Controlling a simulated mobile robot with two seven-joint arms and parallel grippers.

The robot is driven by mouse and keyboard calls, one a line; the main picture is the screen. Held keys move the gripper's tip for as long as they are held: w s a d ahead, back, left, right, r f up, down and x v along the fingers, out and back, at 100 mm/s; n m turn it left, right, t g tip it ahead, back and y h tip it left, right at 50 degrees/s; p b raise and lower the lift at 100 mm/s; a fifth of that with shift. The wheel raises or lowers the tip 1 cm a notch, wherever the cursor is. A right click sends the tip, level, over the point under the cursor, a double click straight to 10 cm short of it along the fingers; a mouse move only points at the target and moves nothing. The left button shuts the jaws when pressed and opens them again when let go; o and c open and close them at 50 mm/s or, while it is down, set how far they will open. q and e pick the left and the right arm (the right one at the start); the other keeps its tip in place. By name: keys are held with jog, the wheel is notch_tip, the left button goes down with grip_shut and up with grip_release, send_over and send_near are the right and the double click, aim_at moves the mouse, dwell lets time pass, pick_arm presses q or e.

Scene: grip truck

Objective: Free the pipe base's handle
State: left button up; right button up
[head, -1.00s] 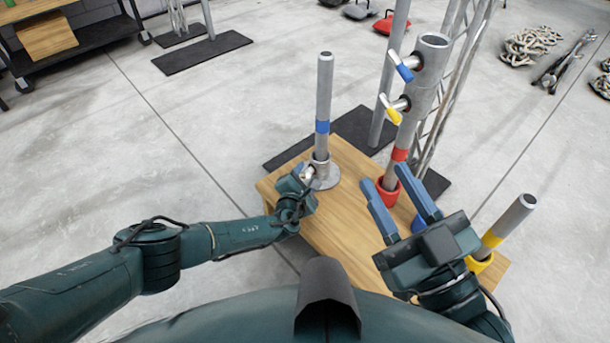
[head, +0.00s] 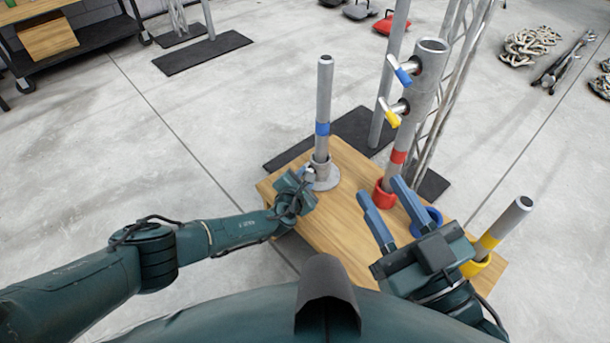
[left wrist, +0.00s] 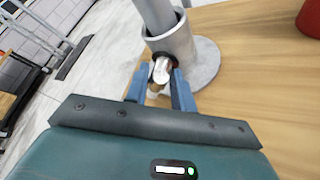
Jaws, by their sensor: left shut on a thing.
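The pipe base (head: 322,178) is a grey metal socket with a round flange, standing on the wooden table top. A grey pipe with a blue band (head: 322,110) stands upright in it. In the left wrist view the base's collar (left wrist: 175,48) has a short metal handle (left wrist: 161,72) on its near side. My left gripper (left wrist: 160,88) is shut on this handle, with one blue finger on each side. In the head view the left gripper (head: 302,183) is beside the base and hides most of the handle. My right gripper (head: 384,208) is open and empty above the table's right part.
A thick pipe with a red band (head: 408,110) stands in a red cup (head: 385,193), with blue and yellow handles on its side. A blue ring (head: 428,218) and a yellow-banded pipe (head: 503,225) are at right. Bare wood (head: 335,235) lies between the grippers.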

pick_arm(q)
jog(key=shift+r+n+g+p, duration=0.2)
jog(key=shift+n+g+p, duration=0.2)
jog(key=shift+n+g, duration=0.1)
jog(key=shift+n+g+h+p, duration=0.35)
jog(key=shift+n+g+h, duration=0.05)
jog(key=shift+h, duration=0.1)
jog(key=shift+n+g, duration=0.3)
jog(key=shift+g+h+p, duration=0.3)
pick_arm(e)
jog(key=shift+d+f+h, duration=0.1)
jog(key=shift+d+h, duration=0.1)
jog(key=shift+h, duration=0.2)
pick_arm(q)
jog(key=shift+n, duration=0.3)
pick_arm(e)
jog(key=shift+f, duration=0.1)
pick_arm(q)
jog(key=o, duration=0.9)
jog(key=shift+w, duration=0.1)
pick_arm(e)
jog(key=shift+d, duration=0.1)
pick_arm(q)
jog(key=shift+a, duration=0.1)
